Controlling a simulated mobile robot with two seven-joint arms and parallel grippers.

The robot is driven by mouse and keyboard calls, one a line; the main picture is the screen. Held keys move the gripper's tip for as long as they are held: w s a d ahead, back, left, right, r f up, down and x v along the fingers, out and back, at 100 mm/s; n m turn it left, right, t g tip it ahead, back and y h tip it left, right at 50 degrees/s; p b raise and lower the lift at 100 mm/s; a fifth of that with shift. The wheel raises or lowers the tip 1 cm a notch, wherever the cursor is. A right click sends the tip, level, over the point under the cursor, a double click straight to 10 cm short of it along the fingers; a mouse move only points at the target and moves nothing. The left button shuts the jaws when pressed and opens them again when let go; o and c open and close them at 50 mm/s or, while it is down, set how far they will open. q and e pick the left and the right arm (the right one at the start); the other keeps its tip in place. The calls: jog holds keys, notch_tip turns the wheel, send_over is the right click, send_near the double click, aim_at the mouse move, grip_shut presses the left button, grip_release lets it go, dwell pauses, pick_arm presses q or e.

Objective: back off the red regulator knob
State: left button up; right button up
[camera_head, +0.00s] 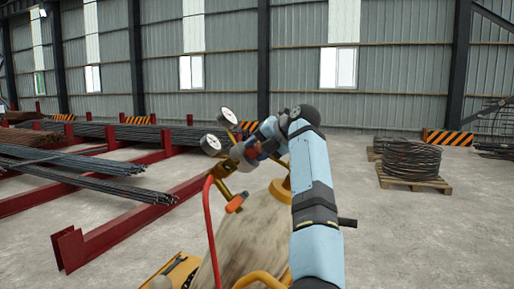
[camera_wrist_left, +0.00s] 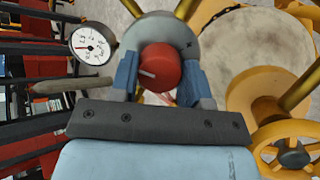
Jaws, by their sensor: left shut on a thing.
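The red regulator knob (camera_wrist_left: 160,68) has a pale pointer line on its face and sits on a grey round regulator body (camera_wrist_left: 190,38). My left gripper (camera_wrist_left: 162,85) has its two blue fingers on either side of the knob, shut on it. In the head view, my left gripper (camera_head: 256,150) reaches the regulator from the right, and the knob is mostly hidden there. Two white dial gauges, upper (camera_head: 228,117) and lower (camera_head: 211,144), stand beside the regulator. One gauge (camera_wrist_left: 91,43) shows in the wrist view. My right gripper is not in view.
A red hose (camera_head: 208,215) hangs below the regulator, near an orange-tipped brass fitting (camera_head: 236,203). A yellow handwheel (camera_wrist_left: 285,155) is at the wrist view's lower right. Red racks (camera_head: 120,225) with rebar stand left. A wire coil (camera_head: 410,160) sits on a pallet right, with open floor before it.

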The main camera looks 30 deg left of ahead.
pick_arm(q)
jog(key=n+g, duration=0.1)
jog(key=n, duration=0.5)
jog(key=shift+y, duration=0.4)
jog(key=n, duration=0.3)
jog(key=n+g, duration=0.1)
jog(key=n, duration=0.2)
jog(key=shift+w+g+b, duration=0.15)
jog(key=shift+g+b, duration=0.15)
jog(key=n+g, duration=0.1)
jog(key=n, duration=0.6)
jog(key=shift+g+h+b, duration=0.35)
jog(key=shift+g+h, duration=0.05)
jog(key=n+h, duration=0.1)
jog(key=n, duration=0.4)
jog(key=shift+w+a+g, duration=0.1)
jog(key=shift+g, duration=0.3)
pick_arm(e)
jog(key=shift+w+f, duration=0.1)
pick_arm(q)
jog(key=shift+n, duration=0.5)
jog(key=o, duration=0.9)
